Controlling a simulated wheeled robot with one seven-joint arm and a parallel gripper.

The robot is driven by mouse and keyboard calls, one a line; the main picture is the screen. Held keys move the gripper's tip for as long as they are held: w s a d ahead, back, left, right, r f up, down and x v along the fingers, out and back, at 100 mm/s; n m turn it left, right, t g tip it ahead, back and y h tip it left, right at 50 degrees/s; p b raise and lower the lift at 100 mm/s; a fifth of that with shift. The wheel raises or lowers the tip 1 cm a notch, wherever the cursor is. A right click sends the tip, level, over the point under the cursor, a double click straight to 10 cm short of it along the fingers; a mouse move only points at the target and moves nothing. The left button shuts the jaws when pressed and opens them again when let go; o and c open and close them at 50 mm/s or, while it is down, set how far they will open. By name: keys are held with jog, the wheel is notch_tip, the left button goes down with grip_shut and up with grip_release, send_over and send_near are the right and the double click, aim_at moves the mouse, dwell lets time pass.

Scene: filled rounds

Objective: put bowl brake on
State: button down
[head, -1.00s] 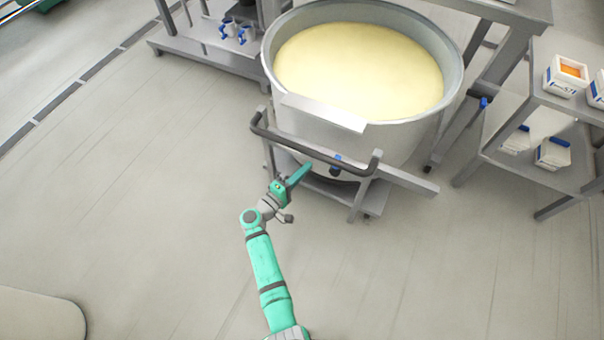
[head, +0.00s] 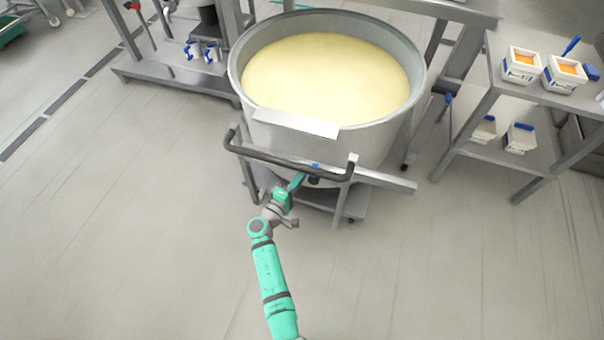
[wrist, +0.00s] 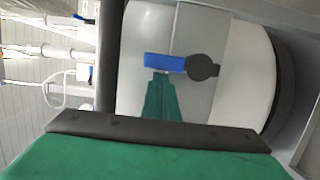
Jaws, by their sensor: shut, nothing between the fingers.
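The large grey bowl (head: 243,92) full of pale yellow dough or batter stands on a wheeled frame with a dark push handle (head: 290,165). Low on its near side is a small blue tab (head: 316,166), likely the brake. In the wrist view the blue tab (wrist: 165,62) is beside a dark round part (wrist: 203,67). My gripper (head: 299,180) reaches in under the handle, just left of the tab. Its shut, empty teal fingers (wrist: 160,98) point at the tab in the wrist view. I cannot tell whether they touch.
The handle bar and the frame's right rail (head: 388,182) lie close around my gripper. A steel shelf (head: 510,95) with white-and-blue tubs (head: 522,66) stands at right. Another steel stand (head: 165,85) is at back left. The grey floor (head: 120,240) in front is clear.

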jog(key=shift+w+d+r+m, duration=0.1)
jog(key=shift+w+d+m, duration=0.1)
jog(key=shift+m, duration=0.1)
